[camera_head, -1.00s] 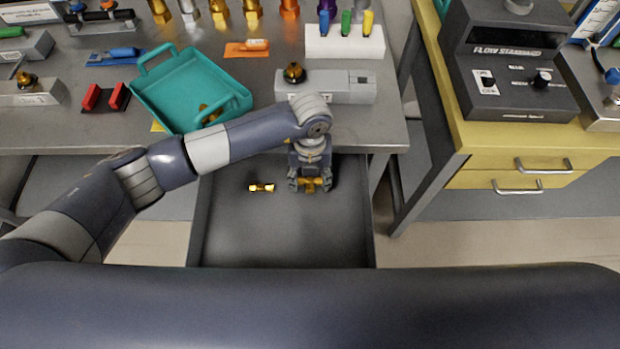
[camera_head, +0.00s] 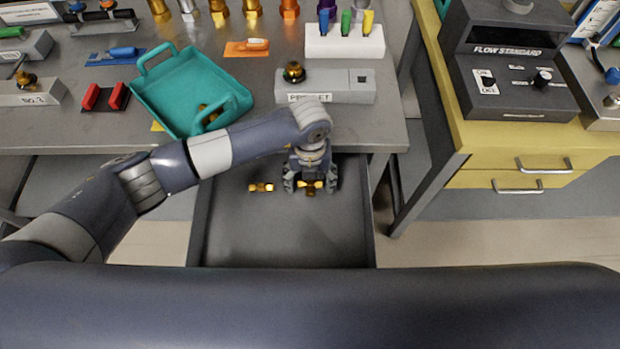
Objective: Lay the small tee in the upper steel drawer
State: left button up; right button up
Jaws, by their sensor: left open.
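The upper steel drawer (camera_head: 285,235) is pulled out below the steel bench and shows a dark, flat floor. A small brass tee (camera_head: 310,189) lies in its back right part, between the fingertips of my left gripper (camera_head: 310,185). The gripper points down over it with its fingers spread to either side, open. A second brass fitting (camera_head: 261,187) lies in the drawer to the left, apart from the gripper. The underside of the tee is hidden from this view. My right gripper is not in view.
A teal tray (camera_head: 165,108) with a brass piece inside stands on the steel bench (camera_head: 60,135) behind my arm. A grey block labelled PRESET (camera_head: 335,90) sits near the bench edge above the drawer. A yellow cabinet (camera_head: 515,160) stands right. The front of the drawer floor is clear.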

aim_at(310, 183)
pick_arm(q)
notch_tip(310, 183, up, 12)
dwell(0.4)
jog(key=shift+r, duration=0.1)
dwell(0.3)
